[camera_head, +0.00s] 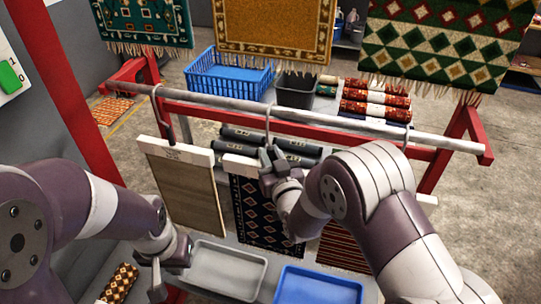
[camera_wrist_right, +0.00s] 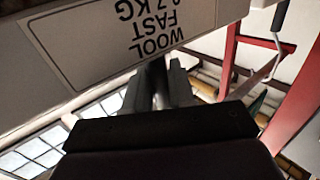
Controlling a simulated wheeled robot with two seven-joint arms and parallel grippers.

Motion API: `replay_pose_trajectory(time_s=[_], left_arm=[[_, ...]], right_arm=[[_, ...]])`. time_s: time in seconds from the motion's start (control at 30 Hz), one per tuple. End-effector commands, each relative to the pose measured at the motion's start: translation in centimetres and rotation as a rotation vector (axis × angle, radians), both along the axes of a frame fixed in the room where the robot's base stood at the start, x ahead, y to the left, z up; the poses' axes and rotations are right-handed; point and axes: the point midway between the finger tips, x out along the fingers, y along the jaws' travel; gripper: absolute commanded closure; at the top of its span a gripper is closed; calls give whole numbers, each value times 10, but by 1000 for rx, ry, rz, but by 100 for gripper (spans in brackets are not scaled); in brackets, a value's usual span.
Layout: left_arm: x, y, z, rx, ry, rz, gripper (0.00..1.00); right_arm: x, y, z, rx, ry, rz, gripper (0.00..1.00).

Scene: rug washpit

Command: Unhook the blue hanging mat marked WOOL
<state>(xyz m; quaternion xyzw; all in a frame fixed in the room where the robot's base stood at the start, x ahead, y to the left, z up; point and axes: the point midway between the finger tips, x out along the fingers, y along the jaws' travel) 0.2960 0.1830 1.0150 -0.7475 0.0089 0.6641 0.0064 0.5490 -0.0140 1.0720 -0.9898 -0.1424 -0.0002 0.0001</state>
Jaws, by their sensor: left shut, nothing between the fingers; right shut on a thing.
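The blue patterned mat (camera_head: 262,215) hangs from a pale header bar (camera_head: 238,163) in the middle of the head view. Its hook (camera_head: 268,125) reaches up to the grey rail (camera_head: 310,117); whether it still bears on the rail I cannot tell. In the right wrist view the bar's label (camera_wrist_right: 150,38) reads WOOL FAST, upside down. My right gripper (camera_head: 272,168) is shut at the hook's stem, just at the bar; it also shows in the wrist view (camera_wrist_right: 157,85). My right arm hides the bar's right part. My left gripper (camera_head: 157,283) is shut and empty, low at the left.
A tan mat (camera_head: 187,192) hangs close on the left, a red striped mat (camera_head: 343,248) on the right. A grey tray (camera_head: 228,270) and a blue tray (camera_head: 318,289) lie below. Dark rolls (camera_head: 243,134) lie behind the rail. Red posts (camera_head: 72,90) stand at the left.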

Motion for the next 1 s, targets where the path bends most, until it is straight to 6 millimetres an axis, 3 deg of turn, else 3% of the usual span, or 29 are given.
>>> replay_pose_trajectory(time_s=[0.47,1.0], left_arm=[[0,0,2,0,0,0,100],[0,0,28,0,0,0,100]], right_arm=[[0,0,4,0,-1,0,100],[0,0,45,1,-2,0,100]])
